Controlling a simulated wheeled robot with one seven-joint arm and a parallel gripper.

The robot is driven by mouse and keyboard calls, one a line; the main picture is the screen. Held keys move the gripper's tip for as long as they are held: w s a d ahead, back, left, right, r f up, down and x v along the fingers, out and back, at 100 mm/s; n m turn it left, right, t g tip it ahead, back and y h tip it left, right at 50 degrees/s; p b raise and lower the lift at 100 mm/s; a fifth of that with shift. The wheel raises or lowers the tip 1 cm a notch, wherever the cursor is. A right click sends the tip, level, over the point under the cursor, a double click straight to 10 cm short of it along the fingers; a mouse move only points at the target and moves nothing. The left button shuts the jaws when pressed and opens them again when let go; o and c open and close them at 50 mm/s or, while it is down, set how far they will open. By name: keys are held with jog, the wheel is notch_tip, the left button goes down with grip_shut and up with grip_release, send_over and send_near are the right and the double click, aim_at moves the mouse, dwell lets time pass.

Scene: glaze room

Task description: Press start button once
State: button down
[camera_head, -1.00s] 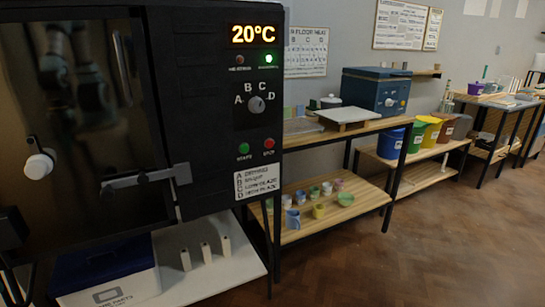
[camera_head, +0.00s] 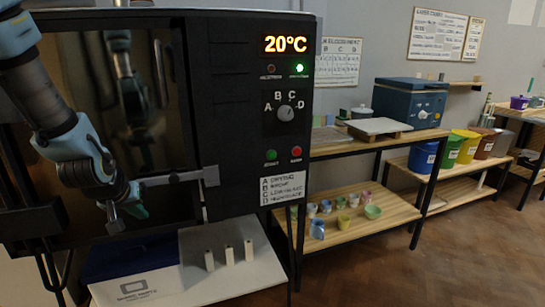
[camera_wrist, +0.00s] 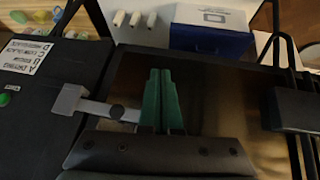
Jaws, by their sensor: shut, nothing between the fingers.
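The black kiln (camera_head: 245,100) has a front panel on its right side. The green start button (camera_head: 271,155) sits low on this panel, with the red stop button (camera_head: 296,151) to its right. At the far left of the wrist view a green button (camera_wrist: 4,99) shows beside the lettered label. My gripper (camera_head: 135,212) is in front of the dark kiln door, left of and below the start button and well apart from it. Its green fingers (camera_wrist: 161,75) are together with nothing between them.
A grey door latch (camera_head: 185,177) juts out between my gripper and the panel. The dial (camera_head: 286,114) is above the buttons, under the lit 20°C display (camera_head: 285,44). A shelf (camera_head: 350,222) with several cups stands right of the kiln. The floor (camera_head: 380,275) in front is clear.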

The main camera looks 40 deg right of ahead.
jog(key=d+f+m+h, duration=0.1)
jog(key=d+h, duration=0.2)
jog(key=d, duration=0.9)
jog(key=n+t+h, duration=0.2)
jog(key=h, duration=0.8)
send_near(272, 155)
jog(key=s+d, duration=0.3)
jog(key=s, duration=0.4)
jog(key=shift+s+d+r, duration=0.15)
jog(key=shift+s+r, duration=0.2)
jog(key=shift+s, duration=0.05)
jog(key=shift+w+d, duration=0.55)
jog(key=shift+w, duration=0.85)
jog(key=shift+w+d, duration=0.5)
jog(key=shift+w, duration=0.9)
jog(key=shift+w+d, duration=0.55)
jog(key=shift+w, duration=0.8)
